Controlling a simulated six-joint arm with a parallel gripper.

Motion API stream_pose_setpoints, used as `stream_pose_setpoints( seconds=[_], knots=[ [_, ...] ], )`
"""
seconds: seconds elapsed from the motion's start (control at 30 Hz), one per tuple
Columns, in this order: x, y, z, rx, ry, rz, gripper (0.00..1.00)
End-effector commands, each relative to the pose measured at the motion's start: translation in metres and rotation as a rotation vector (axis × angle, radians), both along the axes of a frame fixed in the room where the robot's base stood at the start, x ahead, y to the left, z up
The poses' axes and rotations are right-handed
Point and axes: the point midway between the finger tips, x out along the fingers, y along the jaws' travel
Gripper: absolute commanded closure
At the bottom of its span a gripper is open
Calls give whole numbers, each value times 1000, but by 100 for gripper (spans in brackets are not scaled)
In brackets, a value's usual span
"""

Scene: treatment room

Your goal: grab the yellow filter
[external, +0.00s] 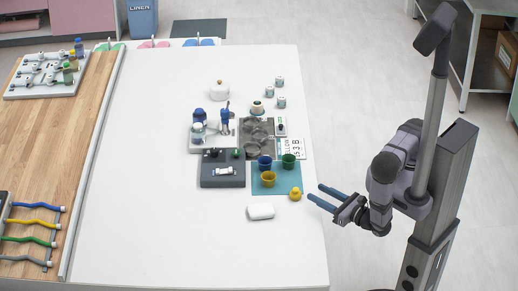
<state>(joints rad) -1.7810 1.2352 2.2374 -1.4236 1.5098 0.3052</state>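A yellow cup-shaped piece (268,179), which looks like the yellow filter, stands on a teal mat (290,181). A blue cup (264,162) and a green cup (288,160) stand just behind it on the same mat. A small rounded yellow object (295,194), possibly a toy duck, sits at the mat's front right corner. My gripper (316,193) has two blue fingers spread apart with nothing seen between them. It is at the table's right edge, right of the mat and apart from the yellow cup, with the small yellow object between them.
A dark grey tray (208,181) stands left of the mat. A white rounded block (261,212) lies in front. White jars (281,101) and a lidded pot (219,90) stand farther back. The white table (170,235) is clear at the front and left.

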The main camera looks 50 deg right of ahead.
Motion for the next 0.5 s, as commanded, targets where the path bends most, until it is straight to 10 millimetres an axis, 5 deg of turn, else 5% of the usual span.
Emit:
stream_pose_setpoints(
  seconds=[0.23, 0.5],
  knots=[
    [-15, 15, -4, -38, -15, 102, 61],
    [-5, 16, -4, -39, -15, 97, 61]
  ],
)
